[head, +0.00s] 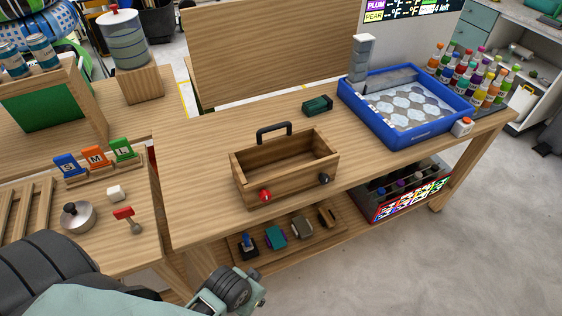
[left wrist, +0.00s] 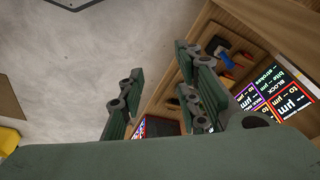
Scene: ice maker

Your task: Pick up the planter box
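The planter box appears to be the open wooden box (head: 285,165) on the wooden table in the head view. It stands upright, with a black handle (head: 274,131) at its back edge. A red ball knob and a dark ball knob are at its front. My left gripper (left wrist: 160,98) shows in the left wrist view with its two green fingers apart and nothing between them. It is away from the box, with floor and a shelf beyond it. In the head view only parts of my arm show at the bottom left. My right gripper is not in view.
A blue tray (head: 394,137) stands right of the box, with several bottles (head: 468,75) behind it. A small dark green object (head: 317,105) lies behind the box. Small items and a dark crate (head: 372,208) sit on the shelf below. The tabletop left of the box is clear.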

